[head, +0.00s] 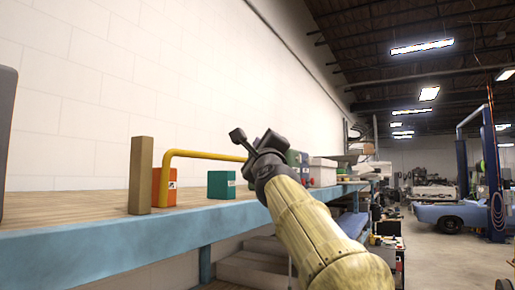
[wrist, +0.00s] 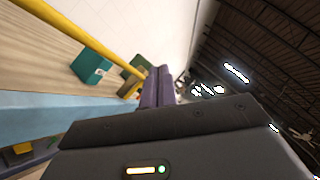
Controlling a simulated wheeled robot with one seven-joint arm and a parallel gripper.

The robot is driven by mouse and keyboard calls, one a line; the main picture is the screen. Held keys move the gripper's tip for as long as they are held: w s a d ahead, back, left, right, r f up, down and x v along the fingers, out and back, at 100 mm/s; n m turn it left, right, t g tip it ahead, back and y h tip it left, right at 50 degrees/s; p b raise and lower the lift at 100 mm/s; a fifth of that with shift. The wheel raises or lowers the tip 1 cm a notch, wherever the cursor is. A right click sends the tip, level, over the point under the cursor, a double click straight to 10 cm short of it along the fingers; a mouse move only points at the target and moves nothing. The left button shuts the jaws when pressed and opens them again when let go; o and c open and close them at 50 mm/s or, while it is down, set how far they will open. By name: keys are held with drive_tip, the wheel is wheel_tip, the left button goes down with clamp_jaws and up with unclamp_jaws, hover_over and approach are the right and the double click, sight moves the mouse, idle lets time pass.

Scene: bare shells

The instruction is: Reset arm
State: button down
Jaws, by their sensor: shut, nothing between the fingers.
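My gripper (head: 264,155) is raised near the middle of the head view, at the end of my tan arm, in front of the workbench's far part. In the wrist view its two dark purple fingers (wrist: 158,86) lie together, with nothing held between them. In the head view the fingers are mostly hidden by the dark wrist parts. The gripper appears apart from the bench objects.
A blue-edged bench (head: 110,250) runs along the white wall. On it stand a tan block (head: 141,175), an orange box (head: 165,194), a yellow bar (head: 200,154), a teal box (head: 221,185) and a white box (head: 322,173). Open floor (head: 450,255) lies right.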

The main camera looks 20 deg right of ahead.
drive_tip(key=shift+f, duration=0.1)
drive_tip(key=w+a+f+n+g+y, duration=0.1)
drive_tip(key=w+f+n+g+y, duration=0.2)
drive_tip(key=f, duration=0.8)
drive_tip(key=w+a+f+n+g, duration=0.2)
drive_tip(key=f+n, duration=0.3)
drive_tip(key=f, duration=0.5)
drive_tip(key=s+a+f+n+g+y+b, duration=0.1)
drive_tip(key=s+f+n+g, duration=0.15)
drive_tip(key=f, duration=0.75)
drive_tip(key=s+a+f+n+g, duration=0.1)
drive_tip(key=f+n+g, duration=0.25)
drive_tip(key=f, duration=0.65)
drive_tip(key=s+a+f+n+g+b, duration=0.1)
drive_tip(key=s+f+n+g, duration=0.8)
drive_tip(key=s+f, duration=1.7)
wheel_tip(320, 180, down, 3)
drive_tip(key=n, duration=0.2)
drive_tip(key=shift+a+n, duration=0.15)
drive_tip(key=shift+n, duration=0.15)
drive_tip(key=shift+w, duration=0.1)
